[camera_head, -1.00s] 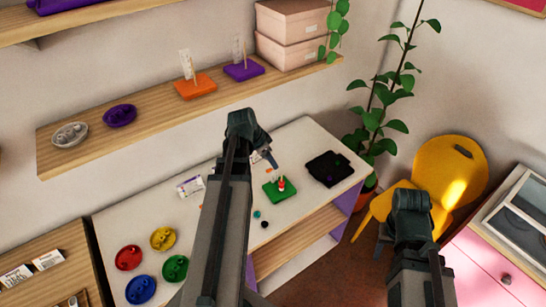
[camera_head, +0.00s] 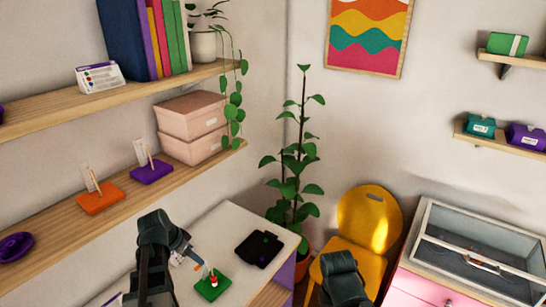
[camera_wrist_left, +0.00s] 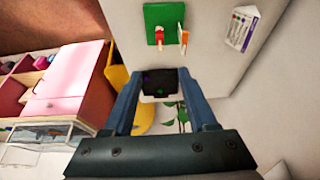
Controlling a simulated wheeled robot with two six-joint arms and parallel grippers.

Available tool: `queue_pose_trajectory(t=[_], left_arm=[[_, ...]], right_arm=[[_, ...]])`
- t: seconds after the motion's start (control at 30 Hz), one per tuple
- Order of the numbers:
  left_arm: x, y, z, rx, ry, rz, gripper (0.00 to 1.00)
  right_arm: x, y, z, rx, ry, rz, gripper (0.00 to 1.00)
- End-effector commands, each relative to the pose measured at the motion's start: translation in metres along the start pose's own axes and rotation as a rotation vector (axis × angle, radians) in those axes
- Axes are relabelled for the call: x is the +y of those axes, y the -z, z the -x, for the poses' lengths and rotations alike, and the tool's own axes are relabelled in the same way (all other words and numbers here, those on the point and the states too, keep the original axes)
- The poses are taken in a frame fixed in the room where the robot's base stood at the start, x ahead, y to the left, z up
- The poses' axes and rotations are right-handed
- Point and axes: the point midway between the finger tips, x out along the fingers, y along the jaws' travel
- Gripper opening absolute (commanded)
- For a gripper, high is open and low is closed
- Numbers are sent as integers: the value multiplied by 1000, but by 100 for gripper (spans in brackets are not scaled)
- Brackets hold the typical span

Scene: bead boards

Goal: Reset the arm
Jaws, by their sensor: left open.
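My left arm comes in at the lower left of the head view. Its gripper (camera_head: 190,256) points down over the white table (camera_head: 228,232), beside the green bead board (camera_head: 204,293). In the left wrist view the two fingers (camera_wrist_left: 160,88) are spread apart with nothing between them. The green board (camera_wrist_left: 154,37) with red and white beads on a peg lies beyond the fingertips. My right arm shows only as a dark joint at the bottom of the head view; its gripper fingers are hidden.
A black tray (camera_head: 245,253) lies on the table's far end. A yellow chair (camera_head: 366,222), a plant (camera_head: 297,170) and a pink cabinet (camera_head: 425,290) with a glass-topped case (camera_head: 480,262) stand to the right. Shelves with an orange board (camera_head: 98,200) and purple board (camera_head: 152,173) line the left wall.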

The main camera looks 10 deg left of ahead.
Motion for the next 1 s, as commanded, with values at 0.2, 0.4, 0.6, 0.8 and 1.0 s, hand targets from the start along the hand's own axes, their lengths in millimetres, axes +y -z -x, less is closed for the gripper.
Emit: queue_pose_trajectory(t=[0.2,0.4,0.6,0.8,1.0], left_arm=[[57,14,-31,-68,-42,-3,58],[157,22,-72,-209,-68,6,58],[248,11,-98,-338,-29,15,58],[312,-7,-110,-419,44,27,58],[340,-18,-113,-448,95,37,58]], right_arm=[[-2,1,-19,0,0,2,50],[-4,3,-45,0,-1,4,50],[-6,4,-70,0,-2,7,50],[-8,5,-88,0,-2,10,50],[-9,6,-95,0,-2,11,50]])
